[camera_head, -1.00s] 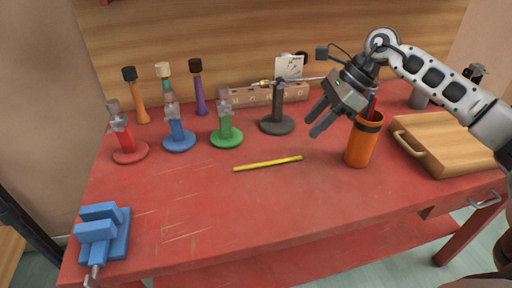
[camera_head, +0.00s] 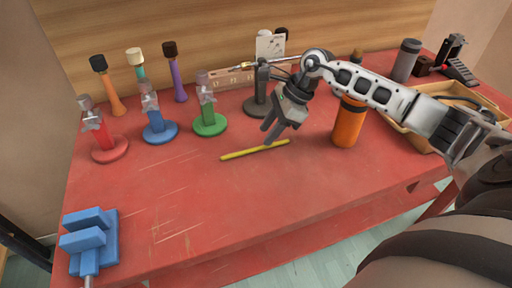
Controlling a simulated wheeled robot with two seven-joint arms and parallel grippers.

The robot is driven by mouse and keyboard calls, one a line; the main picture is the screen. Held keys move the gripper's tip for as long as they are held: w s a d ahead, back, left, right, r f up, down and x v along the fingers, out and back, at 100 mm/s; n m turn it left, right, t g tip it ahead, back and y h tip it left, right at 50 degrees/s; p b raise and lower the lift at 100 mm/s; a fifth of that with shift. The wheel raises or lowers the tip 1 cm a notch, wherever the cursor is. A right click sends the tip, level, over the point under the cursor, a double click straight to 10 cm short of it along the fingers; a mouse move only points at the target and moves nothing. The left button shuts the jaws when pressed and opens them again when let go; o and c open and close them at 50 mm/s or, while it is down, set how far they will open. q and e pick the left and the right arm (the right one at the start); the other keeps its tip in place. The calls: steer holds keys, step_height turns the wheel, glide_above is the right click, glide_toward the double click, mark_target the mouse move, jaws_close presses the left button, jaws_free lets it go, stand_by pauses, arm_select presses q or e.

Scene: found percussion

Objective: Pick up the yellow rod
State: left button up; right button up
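The yellow rod (camera_head: 240,153) lies flat on the red table, in the middle of the head view. My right gripper (camera_head: 271,137) points down at the rod's right part, and its fingertips overlap the rod in the picture. I see a narrow gap between its fingers, and nothing shows held between them. I cannot tell whether the fingertips touch the rod or are just above it. My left gripper is not in view.
Red (camera_head: 104,140), blue (camera_head: 155,122) and green (camera_head: 208,114) stands are behind and left of the rod. An orange cup (camera_head: 348,124) stands to the right. A blue vise (camera_head: 90,240) is at front left. The front middle of the red table (camera_head: 240,205) is clear.

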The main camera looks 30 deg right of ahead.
mark_target(257, 148)
steer(key=x, duration=0.4)
steer(key=shift+f+p, duration=0.2)
steer(key=shift+p, duration=0.2)
jaws_close()
